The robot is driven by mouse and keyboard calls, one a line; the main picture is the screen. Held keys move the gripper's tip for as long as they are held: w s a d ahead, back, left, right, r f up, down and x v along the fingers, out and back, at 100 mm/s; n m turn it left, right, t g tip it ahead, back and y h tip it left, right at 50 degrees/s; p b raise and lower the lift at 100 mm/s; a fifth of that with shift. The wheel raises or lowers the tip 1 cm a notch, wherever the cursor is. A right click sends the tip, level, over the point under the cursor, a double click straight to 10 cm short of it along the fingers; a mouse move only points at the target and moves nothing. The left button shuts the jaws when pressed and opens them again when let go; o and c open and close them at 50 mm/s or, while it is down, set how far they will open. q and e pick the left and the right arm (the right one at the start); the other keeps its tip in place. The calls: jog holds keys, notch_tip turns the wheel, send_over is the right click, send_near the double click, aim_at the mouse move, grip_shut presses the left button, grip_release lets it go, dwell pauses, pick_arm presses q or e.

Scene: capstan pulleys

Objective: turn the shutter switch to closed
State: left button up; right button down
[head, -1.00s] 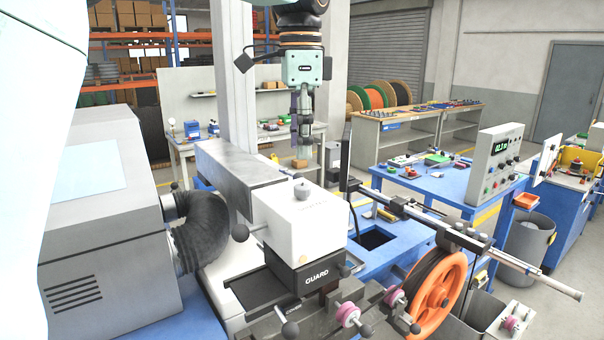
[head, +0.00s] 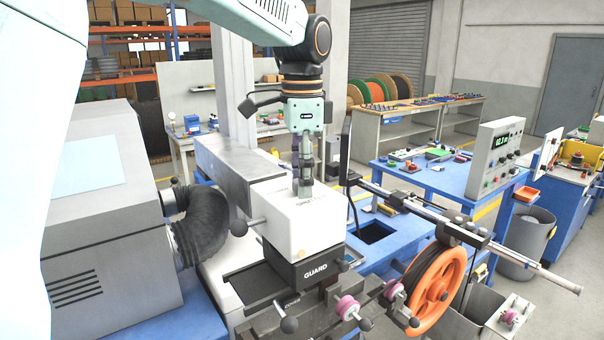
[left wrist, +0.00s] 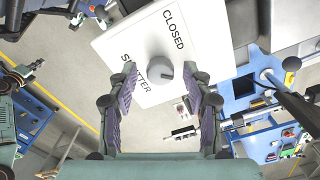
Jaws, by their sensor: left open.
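The shutter switch is a round grey knob (left wrist: 158,70) on the top face of a white box (head: 318,230). In the left wrist view, the word CLOSED is printed beyond the knob and SHUTTER beside it, partly covered by the knob and a finger. A dark mark shows on the knob's rim. My left gripper (head: 303,188) points down over the box top, and its fingers hide the knob in the head view. In the left wrist view my left gripper (left wrist: 160,80) is open, with one finger on each side of the knob. Contact cannot be told. My right gripper is out of view.
A black GUARD block (head: 312,268) is under the white box's front. A long grey housing (head: 238,164) runs behind it, with a black hose (head: 200,225) to the left. An orange wheel (head: 438,292) and a slanting metal rod (head: 505,257) stand at the right.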

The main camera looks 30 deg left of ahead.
pick_arm(q)
jog(key=shift+s+d+r, duration=0.1)
jog(key=shift+s, duration=0.15)
jog(key=shift+c, duration=1.4)
jog(key=shift+a, duration=0.35)
jog(key=shift+c, duration=1.4)
jog(key=shift+d, duration=0.1)
grip_shut()
